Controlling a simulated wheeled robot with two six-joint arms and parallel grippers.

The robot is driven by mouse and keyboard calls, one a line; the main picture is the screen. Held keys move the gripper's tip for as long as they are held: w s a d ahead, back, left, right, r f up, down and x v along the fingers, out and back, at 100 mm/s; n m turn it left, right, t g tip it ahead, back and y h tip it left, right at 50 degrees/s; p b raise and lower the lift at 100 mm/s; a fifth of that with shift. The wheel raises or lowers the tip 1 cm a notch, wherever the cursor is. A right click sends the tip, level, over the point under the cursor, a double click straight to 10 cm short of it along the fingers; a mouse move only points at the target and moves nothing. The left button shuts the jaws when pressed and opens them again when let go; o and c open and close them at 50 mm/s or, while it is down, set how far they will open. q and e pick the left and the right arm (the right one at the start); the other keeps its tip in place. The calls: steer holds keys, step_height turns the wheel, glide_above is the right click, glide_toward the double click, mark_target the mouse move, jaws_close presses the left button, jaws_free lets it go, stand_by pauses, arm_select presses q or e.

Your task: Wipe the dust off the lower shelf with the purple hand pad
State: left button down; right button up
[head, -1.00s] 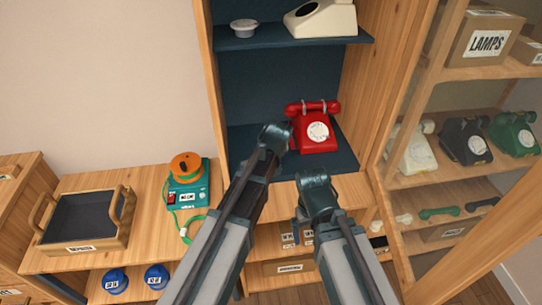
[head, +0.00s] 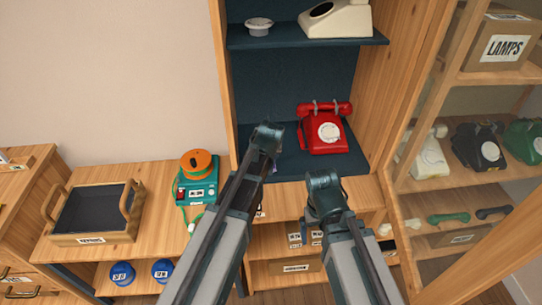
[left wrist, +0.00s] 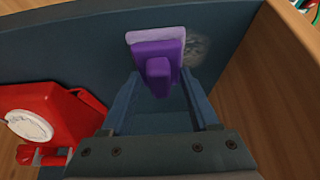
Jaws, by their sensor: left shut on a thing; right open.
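The lower shelf (head: 292,174) is a dark blue board in the wooden cabinet, below the phone shelf with the cream phone. My left gripper (left wrist: 163,88) is shut on the purple hand pad (left wrist: 157,64), which has a pale lilac pad edge, at the shelf. A grey patch of dust (left wrist: 197,50) lies just right of the pad in the left wrist view. I cannot tell whether the pad touches the shelf. My right gripper (head: 324,190) is open and empty, in front of the cabinet below the shelf.
A red dial phone (head: 325,130) stands on the lower shelf, right of my left gripper; it also shows in the left wrist view (left wrist: 38,118). The upper shelf (head: 290,39) is above. Wooden cabinet sides bound the shelf. A teal device (head: 198,188) stands on the left bench.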

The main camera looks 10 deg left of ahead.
arm_select(q)
steer(key=shift+s+a, duration=0.15)
steer(key=shift+a, duration=0.4)
steer(key=shift+s+a, duration=0.15)
steer(key=shift+a, duration=0.35)
steer(key=shift+a, duration=0.1)
steer(key=shift+s+a+f, duration=0.1)
steer(key=shift+s+a, duration=0.2)
steer(key=shift+a, duration=0.55)
steer(key=shift+s+a, duration=0.25)
steer(key=shift+a, duration=0.55)
steer(key=shift+w+a, duration=0.1)
steer(key=shift+w, duration=0.15)
steer(key=shift+w+d, duration=0.25)
steer(key=shift+d, duration=0.7)
steer(key=shift+w+d, duration=0.2)
steer(key=shift+d, duration=0.7)
steer(key=shift+w+d, duration=0.25)
steer(key=shift+d, duration=0.7)
steer(key=shift+w+d, duration=0.25)
steer(key=shift+d, duration=0.65)
